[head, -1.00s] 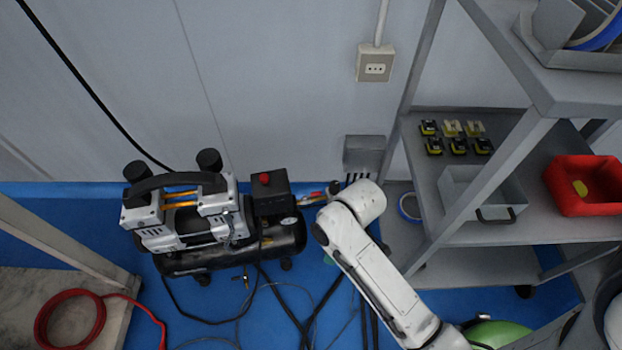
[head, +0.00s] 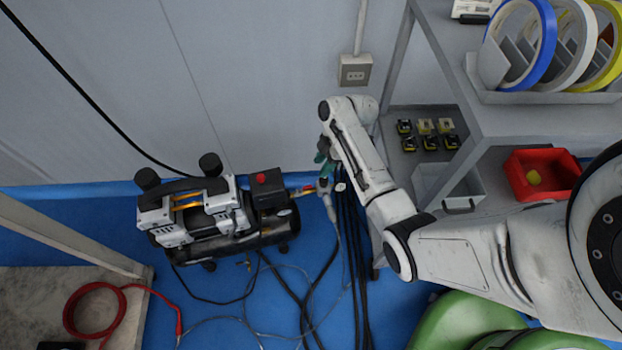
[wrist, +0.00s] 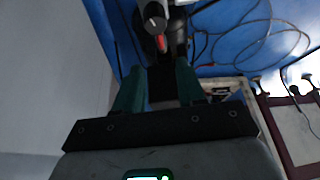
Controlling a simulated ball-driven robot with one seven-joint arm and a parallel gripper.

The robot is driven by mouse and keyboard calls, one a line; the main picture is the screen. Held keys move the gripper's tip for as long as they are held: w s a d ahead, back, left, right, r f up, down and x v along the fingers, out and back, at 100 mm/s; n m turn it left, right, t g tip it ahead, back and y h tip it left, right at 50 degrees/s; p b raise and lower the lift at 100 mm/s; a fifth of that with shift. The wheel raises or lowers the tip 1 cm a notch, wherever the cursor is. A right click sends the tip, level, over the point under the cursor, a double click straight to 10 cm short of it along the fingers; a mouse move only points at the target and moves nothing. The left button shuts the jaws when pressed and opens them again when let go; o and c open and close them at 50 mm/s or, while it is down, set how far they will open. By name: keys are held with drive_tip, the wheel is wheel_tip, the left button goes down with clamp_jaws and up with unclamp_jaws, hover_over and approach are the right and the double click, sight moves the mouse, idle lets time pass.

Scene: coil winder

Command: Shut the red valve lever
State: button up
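The red valve lever (head: 309,188) is a small red piece on the fitting at the right end of the air compressor (head: 215,213). In the wrist view a red piece that looks like this lever (wrist: 161,43) shows just past the fingertips, between them in the picture. My gripper (head: 322,160) has green fingers and hangs just above and right of the lever in the head view. In the wrist view its two fingers (wrist: 159,82) stand apart with nothing between them. I see no contact with the lever.
A grey shelf (head: 455,75) with tape rolls, a red bin (head: 541,174) and a grey tray stands at right. Black hoses and cables (head: 350,240) run down the blue floor below the valve. A wall (head: 260,80) is close behind. A table with a red hose (head: 95,310) is at lower left.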

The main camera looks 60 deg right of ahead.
sight(308, 186)
drive_tip(key=b+x, duration=0.3)
drive_tip(key=x, duration=0.6)
drive_tip(key=shift+w+f, duration=0.1)
drive_tip(key=shift+f, duration=0.25)
drive_tip(key=shift+a, duration=0.1)
drive_tip(key=shift+c, duration=0.3)
clamp_jaws()
